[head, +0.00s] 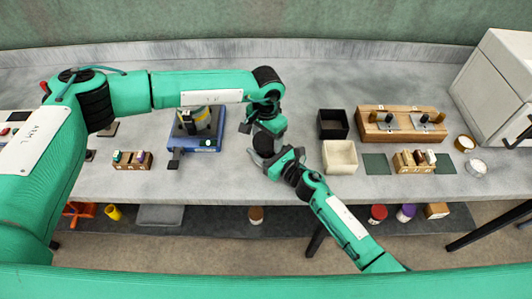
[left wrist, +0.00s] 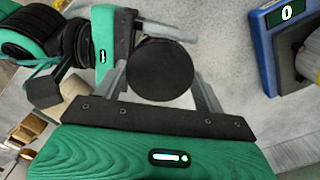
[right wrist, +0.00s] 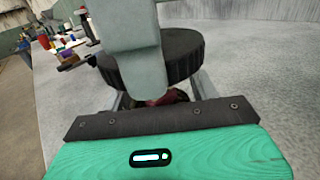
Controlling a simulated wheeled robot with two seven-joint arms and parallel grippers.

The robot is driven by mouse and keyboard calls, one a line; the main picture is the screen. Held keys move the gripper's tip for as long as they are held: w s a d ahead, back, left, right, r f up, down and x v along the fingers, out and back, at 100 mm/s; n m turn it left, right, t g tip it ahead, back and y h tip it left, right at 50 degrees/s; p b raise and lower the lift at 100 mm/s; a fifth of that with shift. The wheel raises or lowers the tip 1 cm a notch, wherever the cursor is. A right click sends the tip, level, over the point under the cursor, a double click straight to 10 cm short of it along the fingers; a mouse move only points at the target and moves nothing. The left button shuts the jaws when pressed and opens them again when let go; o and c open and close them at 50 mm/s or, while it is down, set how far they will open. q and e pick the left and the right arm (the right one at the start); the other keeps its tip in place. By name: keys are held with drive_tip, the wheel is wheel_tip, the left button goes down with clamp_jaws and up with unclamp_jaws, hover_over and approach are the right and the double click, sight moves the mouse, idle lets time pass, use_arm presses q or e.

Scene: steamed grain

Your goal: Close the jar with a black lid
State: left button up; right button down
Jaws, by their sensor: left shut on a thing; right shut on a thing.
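The black lid (left wrist: 160,70) is a round, dark disc between the fingers of my left gripper (left wrist: 160,88), which is shut on it. In the right wrist view the black lid (right wrist: 182,58) sits level, directly above the jar (right wrist: 178,97), of which only a small reddish part shows low between the fingers of my right gripper (right wrist: 160,95). That gripper is shut on the jar. A left gripper finger hides part of the lid and jar. I cannot tell whether the lid is fully seated. In the head view both grippers meet above the table's middle.
A blue scale (head: 207,143) with a dark, yellow-banded container (head: 194,120) stands left of the grippers. A black bin (head: 333,124) and a cream bin (head: 340,157) stand close on the right. A wooden rack (head: 400,124) lies farther right. The tabletop behind the grippers is clear.

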use_arm(q)
drive_tip(key=o, duration=1.1)
drive_tip(key=shift+r, duration=2.3)
drive_tip(key=shift+c, duration=0.2)
